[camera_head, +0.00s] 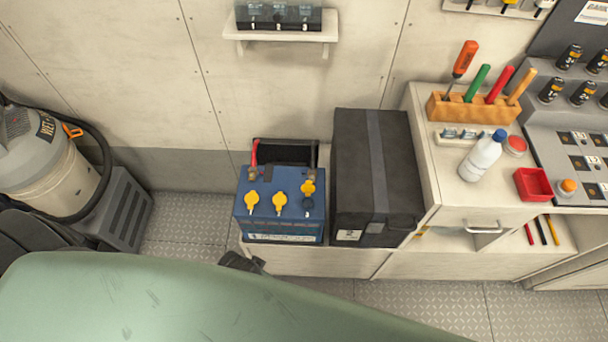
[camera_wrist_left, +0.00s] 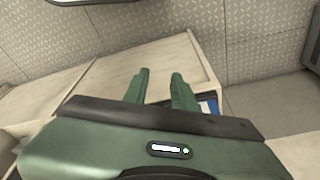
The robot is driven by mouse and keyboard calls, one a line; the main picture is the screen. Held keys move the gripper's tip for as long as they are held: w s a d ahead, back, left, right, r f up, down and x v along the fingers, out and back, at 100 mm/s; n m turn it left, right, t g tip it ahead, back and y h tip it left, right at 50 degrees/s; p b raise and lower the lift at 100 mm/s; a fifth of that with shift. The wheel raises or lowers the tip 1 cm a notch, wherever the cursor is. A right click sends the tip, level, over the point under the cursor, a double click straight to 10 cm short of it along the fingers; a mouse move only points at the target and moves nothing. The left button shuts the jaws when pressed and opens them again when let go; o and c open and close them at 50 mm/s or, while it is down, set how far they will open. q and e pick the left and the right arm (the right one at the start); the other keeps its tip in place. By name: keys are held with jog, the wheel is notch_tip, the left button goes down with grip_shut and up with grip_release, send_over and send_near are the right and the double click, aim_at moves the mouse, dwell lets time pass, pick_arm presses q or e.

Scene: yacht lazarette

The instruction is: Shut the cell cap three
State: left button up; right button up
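The blue battery (camera_head: 280,212) stands on a low ledge, with three yellow caps on its top. Cap one (camera_head: 251,201) and cap two (camera_head: 279,200) lie down over their places. Cell cap three (camera_head: 308,188) stands raised at the back right, and the dark cell opening (camera_head: 308,203) shows in front of it. My left gripper (camera_wrist_left: 159,76) shows in the left wrist view with its two green fingers apart and nothing between them. A bit of blue, likely the battery (camera_wrist_left: 208,106), shows beside the right finger. My right gripper is not in view.
A black box (camera_head: 350,165) stands close against the battery's right side. A red cable terminal (camera_head: 254,153) rises at the battery's back left. My large green arm part covers the foreground. A wall shelf (camera_head: 290,35) hangs above; floor (camera_head: 190,222) is clear to the left.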

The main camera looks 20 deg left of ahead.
pick_arm(q)
jog(key=w+d+r+n, duration=0.1)
jog(key=w+r, duration=0.1)
jog(key=r, duration=0.7)
jog(key=w+d+r, duration=0.1)
jog(key=w+r, duration=0.1)
jog(key=r, duration=0.7)
notch_tip(320, 180, up, 6)
jog(key=n+g+h, duration=0.3)
jog(key=n+h, duration=0.2)
jog(key=n, duration=1.8)
send_over(308, 181)
jog(key=a, duration=0.4)
jog(key=x, duration=0.7)
jog(key=shift+w+d+f, duration=0.1)
jog(key=shift+w+f, duration=0.2)
jog(key=shift+f, duration=0.1)
jog(key=shift+c, duration=0.3)
grip_shut()
